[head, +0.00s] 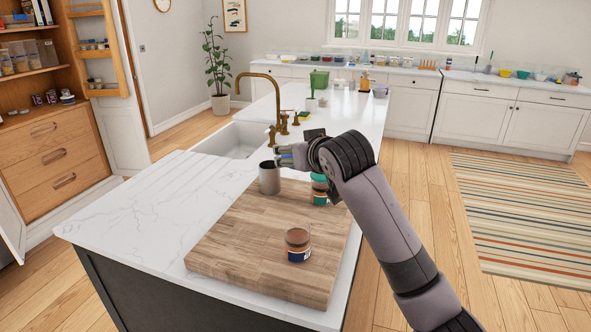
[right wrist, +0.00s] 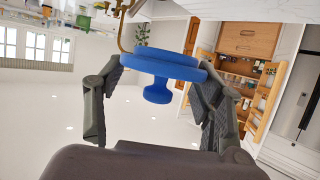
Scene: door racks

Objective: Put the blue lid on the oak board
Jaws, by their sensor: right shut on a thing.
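The blue lid (right wrist: 158,66), a round disc with a knob, sits between the two fingers of my right gripper (right wrist: 158,88) in the right wrist view. The gripper is shut on it. In the head view my right gripper (head: 285,155) is over the far end of the oak board (head: 235,245), close to a grey mug; the lid is not clear there. The board lies flat on the white island counter. My left gripper is not in view.
On the board stand the grey mug (head: 269,178), a jar with a teal lid (head: 319,190) partly behind my arm, and a brown-filled glass jar (head: 298,243). The board's left and front parts are bare. A sink (head: 228,140) and brass tap (head: 262,75) lie beyond.

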